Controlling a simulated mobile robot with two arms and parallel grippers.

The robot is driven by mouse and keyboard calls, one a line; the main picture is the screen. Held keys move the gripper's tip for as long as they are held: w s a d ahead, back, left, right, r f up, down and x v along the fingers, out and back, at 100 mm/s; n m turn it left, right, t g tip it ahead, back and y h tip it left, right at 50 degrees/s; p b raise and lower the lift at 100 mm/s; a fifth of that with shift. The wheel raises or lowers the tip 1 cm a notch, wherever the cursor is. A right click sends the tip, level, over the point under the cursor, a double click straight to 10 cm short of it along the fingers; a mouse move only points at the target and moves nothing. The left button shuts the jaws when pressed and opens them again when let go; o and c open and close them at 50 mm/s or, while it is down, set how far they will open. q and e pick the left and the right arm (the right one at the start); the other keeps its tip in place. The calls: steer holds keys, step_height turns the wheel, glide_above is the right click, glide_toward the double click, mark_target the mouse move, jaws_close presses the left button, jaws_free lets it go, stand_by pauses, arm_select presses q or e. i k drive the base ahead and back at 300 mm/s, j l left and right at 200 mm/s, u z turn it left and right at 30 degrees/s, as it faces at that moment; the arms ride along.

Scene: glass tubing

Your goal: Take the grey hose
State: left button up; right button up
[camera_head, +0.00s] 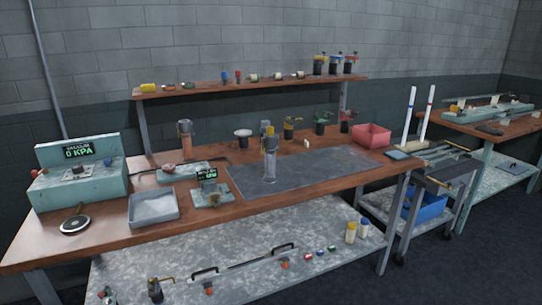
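I cannot make out a grey hose for certain in the head view. A dark thin curved line (216,163) lies on the wooden bench behind a small green device; it is too small to tell what it is. On the metal lower shelf, a long thin grey rod-like piece (249,262) lies between dark handles; I cannot tell if it is a hose. Neither of my grippers is in view.
The wooden workbench (110,247) carries a green box with a "0 KPA" display (80,187), a grey tray (153,208), a dark mat (325,168) and a red bin (371,135). A cart (398,206) and second bench (483,138) stand right. Dark floor (470,262) is open at front right.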

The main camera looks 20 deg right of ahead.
mark_target(270, 141)
steer(key=i+j+z, duration=0.35)
steer(key=i+j, duration=0.3)
steer(key=i, duration=0.1)
